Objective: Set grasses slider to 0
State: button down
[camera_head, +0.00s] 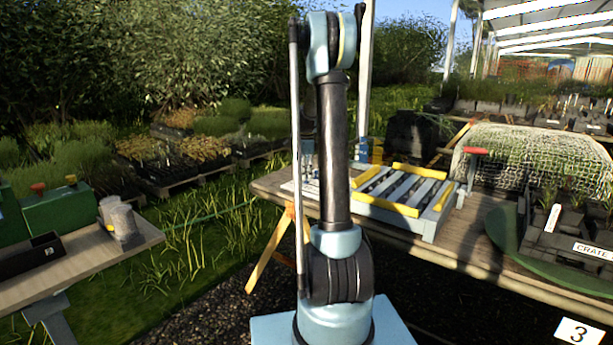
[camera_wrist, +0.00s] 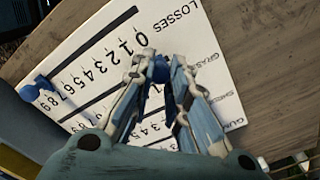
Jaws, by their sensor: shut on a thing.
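A white board (camera_wrist: 80,50) with slots and printed numbers lies on the wooden table in the wrist view. Its rows carry labels at the right, including LOSSES and GRASSES. My gripper (camera_wrist: 159,72) is over the board and shut on a blue slider knob (camera_wrist: 160,67) in the row by the GRASSES label. The knob is near the label end of its slot; my fingers hide its exact number. Another blue knob (camera_wrist: 29,92) sits at the far left end of the LOSSES slot, near 9. My gripper is hidden behind my arm in the head view.
A rack with yellow bars (camera_head: 400,190) stands on the wooden table (camera_head: 500,262). A black crate (camera_head: 570,230) on a green round base is to its right. A second table (camera_head: 90,250) at the left bears green boxes. Bare wood lies beside the board.

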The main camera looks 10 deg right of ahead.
jog(key=c, duration=1.5)
grip_release()
jog(key=shift+w, duration=0.2)
notch_tip(320, 180, up, 12)
jog(key=shift+a+f, duration=0.1)
